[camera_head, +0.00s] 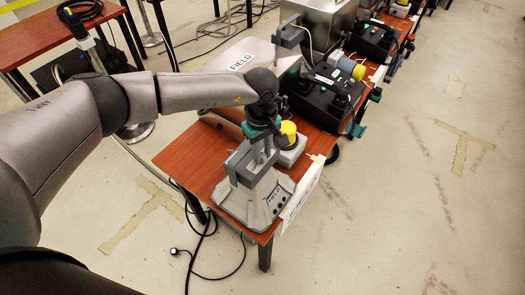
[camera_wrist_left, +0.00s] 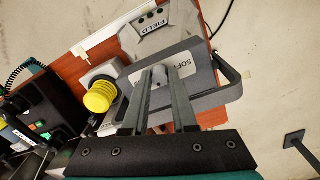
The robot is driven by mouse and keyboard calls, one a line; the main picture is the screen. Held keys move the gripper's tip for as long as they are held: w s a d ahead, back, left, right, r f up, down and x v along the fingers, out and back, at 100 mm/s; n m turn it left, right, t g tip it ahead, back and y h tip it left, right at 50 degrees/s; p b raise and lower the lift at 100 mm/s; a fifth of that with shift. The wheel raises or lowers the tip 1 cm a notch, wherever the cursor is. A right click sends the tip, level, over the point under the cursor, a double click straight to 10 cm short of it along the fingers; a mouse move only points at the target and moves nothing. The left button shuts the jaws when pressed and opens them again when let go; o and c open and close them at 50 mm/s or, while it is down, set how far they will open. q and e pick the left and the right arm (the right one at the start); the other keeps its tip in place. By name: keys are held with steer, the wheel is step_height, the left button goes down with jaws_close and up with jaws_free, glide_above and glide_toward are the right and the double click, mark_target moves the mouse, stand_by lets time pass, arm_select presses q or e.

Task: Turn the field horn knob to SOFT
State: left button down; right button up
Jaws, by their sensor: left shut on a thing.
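The grey field unit (camera_head: 250,205), with a FIELD label on its sloped front, stands at the near end of the wooden table. In the left wrist view, a plate with the word SOFT (camera_wrist_left: 181,61) shows beside a pale round knob (camera_wrist_left: 159,78). My left gripper (camera_head: 262,155) reaches down over the unit from above. In the left wrist view its two fingertips (camera_wrist_left: 159,74) are closed on the knob, one on each side. The fingers hide part of the knob and plate, and I cannot make out where a pointer stands. My right gripper is not in view.
A yellow ribbed cap (camera_head: 289,132) on a pale box stands close beside the unit; it also shows in the left wrist view (camera_wrist_left: 98,97). A black device (camera_head: 325,90) sits farther along the wooden table (camera_head: 190,160). Cables hang to the floor. The floor at right is clear.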

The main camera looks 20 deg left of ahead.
mark_target(262, 157)
arm_select(q)
steer(key=n+b, duration=0.1)
steer(key=n, duration=0.4)
steer(key=n+b, duration=0.1)
steer(key=n, duration=0.4)
steer(key=shift+w+r+n, duration=0.1)
steer(key=shift+n, duration=0.2)
stand_by(0.4)
steer(key=c, duration=1)
jaws_free()
steer(key=r, duration=1.5)
steer(key=shift+s+r, duration=0.15)
steer(key=shift+s, duration=0.15)
